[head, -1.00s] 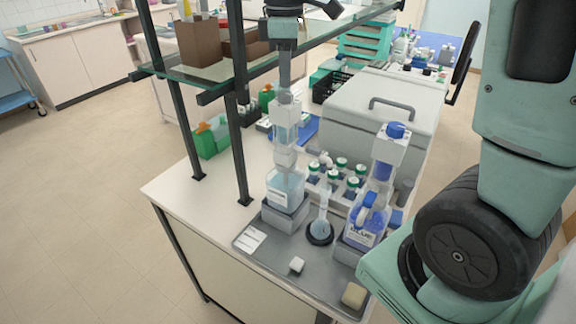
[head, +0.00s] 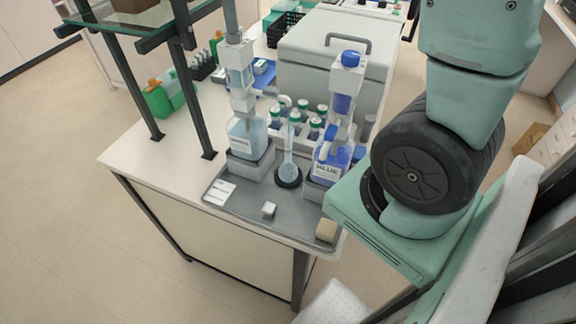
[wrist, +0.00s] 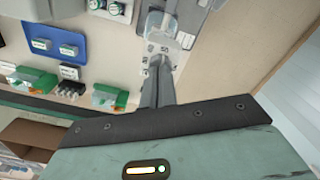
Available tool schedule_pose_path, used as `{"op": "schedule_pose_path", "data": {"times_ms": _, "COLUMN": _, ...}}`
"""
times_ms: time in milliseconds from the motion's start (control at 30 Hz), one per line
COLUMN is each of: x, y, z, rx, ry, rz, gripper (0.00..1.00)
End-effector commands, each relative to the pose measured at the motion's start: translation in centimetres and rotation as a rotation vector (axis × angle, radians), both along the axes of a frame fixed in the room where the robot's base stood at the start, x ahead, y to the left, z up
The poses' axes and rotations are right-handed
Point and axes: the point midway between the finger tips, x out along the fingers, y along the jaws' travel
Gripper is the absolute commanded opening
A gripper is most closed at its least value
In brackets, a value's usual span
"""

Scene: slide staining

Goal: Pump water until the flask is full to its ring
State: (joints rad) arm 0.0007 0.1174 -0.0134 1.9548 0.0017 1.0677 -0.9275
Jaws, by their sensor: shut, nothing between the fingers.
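The flask (head: 287,163), clear with a long narrow neck, stands upright on a black round base in the head view. Its bulb looks pale blue; I cannot make out the ring or exact water level. My gripper (head: 234,38) is shut and empty, pointing down at the pump's top. In the wrist view its closed fingers (wrist: 161,68) end over the pump bottle (wrist: 171,29). I cannot tell whether they touch the pump.
A bottle marked BLUE (head: 330,162) with its own pump stands right of the flask. Several green-capped bottles (head: 314,128) stand behind. A shelf post (head: 187,75) stands at left.

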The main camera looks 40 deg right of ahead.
Motion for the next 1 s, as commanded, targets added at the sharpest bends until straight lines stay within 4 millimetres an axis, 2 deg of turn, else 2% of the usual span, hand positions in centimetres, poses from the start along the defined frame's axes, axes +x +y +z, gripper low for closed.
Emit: {"op": "schedule_pose_path", "data": {"times_ms": 1000, "x": -0.1, "y": 0.0, "z": -3.7, "rx": 0.0, "ry": 0.005, "rz": 0.0, "gripper": 0.0}}
